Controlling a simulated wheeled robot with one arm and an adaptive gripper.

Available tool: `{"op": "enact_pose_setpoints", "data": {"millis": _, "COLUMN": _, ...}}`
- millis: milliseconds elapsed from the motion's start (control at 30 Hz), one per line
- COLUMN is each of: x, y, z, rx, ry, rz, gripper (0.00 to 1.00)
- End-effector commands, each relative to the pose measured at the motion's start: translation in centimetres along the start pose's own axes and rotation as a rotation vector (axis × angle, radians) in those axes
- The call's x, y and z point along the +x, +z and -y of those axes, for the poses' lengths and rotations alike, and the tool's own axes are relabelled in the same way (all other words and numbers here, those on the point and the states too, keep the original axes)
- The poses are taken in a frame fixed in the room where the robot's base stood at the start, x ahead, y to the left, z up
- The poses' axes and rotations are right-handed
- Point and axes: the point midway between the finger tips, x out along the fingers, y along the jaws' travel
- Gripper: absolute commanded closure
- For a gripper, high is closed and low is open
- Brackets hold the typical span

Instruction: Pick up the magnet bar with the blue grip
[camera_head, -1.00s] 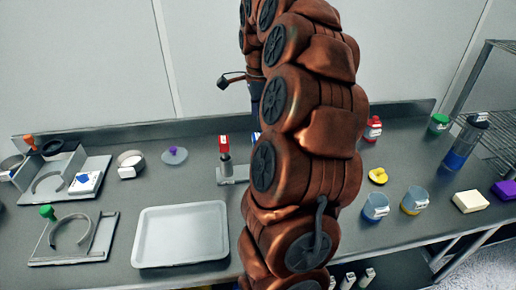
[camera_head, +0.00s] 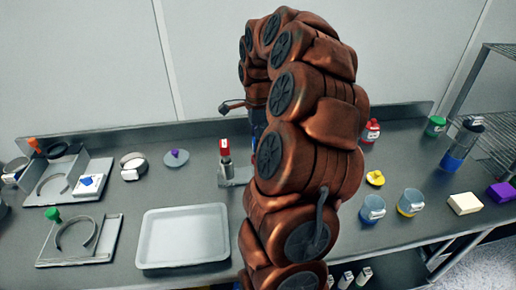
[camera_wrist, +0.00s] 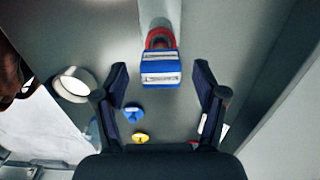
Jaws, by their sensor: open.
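In the wrist view a blue block with pale bands (camera_wrist: 160,68), which looks like the blue grip, is ahead of my gripper (camera_wrist: 161,80), centred between its two fingers. The fingers are spread apart, with nothing held between them. A red rounded part (camera_wrist: 160,39) shows just beyond the blue block; I cannot tell whether they are joined. In the head view my arm hides the blue grip and my gripper. A magnet bar with a red grip (camera_head: 225,148) stands upright on a grey stand (camera_head: 230,180), left of my arm.
A white tray (camera_head: 150,262) lies left of my arm. Cups (camera_head: 372,210), a yellow knobbed piece (camera_head: 375,178) and a blue-based bottle (camera_head: 456,160) stand to the right.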

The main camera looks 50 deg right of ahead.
Motion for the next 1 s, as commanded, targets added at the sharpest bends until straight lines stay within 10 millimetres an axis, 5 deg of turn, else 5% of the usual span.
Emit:
{"op": "enact_pose_setpoints", "data": {"millis": 367, "x": 1.5, "y": -0.1, "z": 0.1, "rx": 0.002, "ry": -0.002, "rz": 0.001, "gripper": 0.29}}
{"op": "enact_pose_setpoints", "data": {"millis": 1000, "x": 1.5, "y": -0.1, "z": 0.1, "rx": 0.002, "ry": -0.002, "rz": 0.001, "gripper": 0.95}}
